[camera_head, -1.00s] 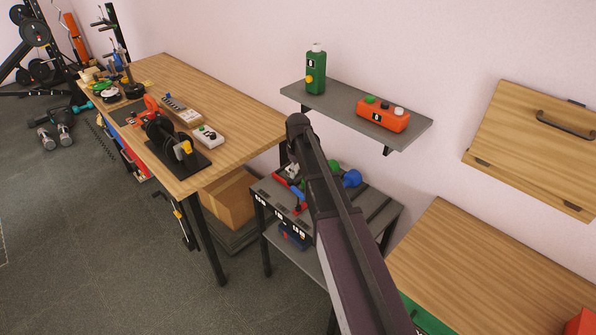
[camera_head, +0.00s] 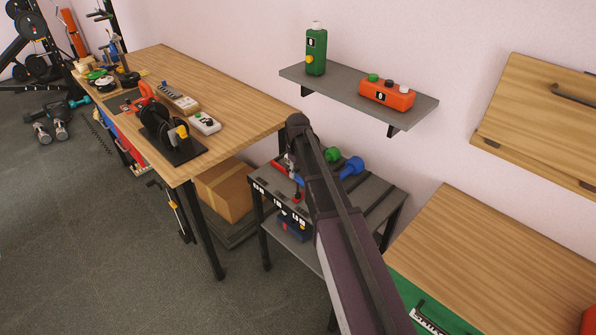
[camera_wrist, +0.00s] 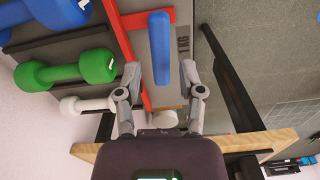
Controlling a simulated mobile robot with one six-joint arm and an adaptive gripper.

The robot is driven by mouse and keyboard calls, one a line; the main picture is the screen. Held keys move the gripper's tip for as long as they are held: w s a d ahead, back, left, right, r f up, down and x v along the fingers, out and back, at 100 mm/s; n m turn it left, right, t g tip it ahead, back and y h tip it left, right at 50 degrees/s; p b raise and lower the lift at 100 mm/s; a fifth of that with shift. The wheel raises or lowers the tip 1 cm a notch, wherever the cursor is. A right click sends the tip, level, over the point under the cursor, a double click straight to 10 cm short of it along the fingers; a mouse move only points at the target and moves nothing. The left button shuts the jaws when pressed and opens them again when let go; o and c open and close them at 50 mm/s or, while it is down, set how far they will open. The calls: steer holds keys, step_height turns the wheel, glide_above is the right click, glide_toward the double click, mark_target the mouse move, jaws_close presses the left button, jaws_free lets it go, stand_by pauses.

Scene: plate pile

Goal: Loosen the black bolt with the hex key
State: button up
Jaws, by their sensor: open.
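I cannot make out a black bolt or a hex key in either view. My gripper (camera_wrist: 161,76) is open in the wrist view, one fingertip on each side. A blue bar (camera_wrist: 159,48) shows between the fingertips, in front of a red frame (camera_wrist: 128,45); I cannot tell how far it is from the fingers. It seems to be the small blue piece on the rack in the head view (camera_head: 297,179). In the head view my arm hides the gripper and part of the rack.
The grey rack (camera_head: 379,190) holds a green dumbbell (camera_head: 332,154) and a blue dumbbell (camera_head: 350,167). A wooden workbench (camera_head: 240,105) with tools stands left, a cardboard box (camera_head: 226,190) beneath. A wall shelf (camera_head: 340,92) hangs above. A wooden table (camera_head: 500,245) stands right.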

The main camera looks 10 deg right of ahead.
mark_target(298, 187)
steer(key=shift+f+b, duration=2.55)
steer(key=shift+f, duration=0.35)
jaws_close()
steer(key=shift+n, duration=0.4)
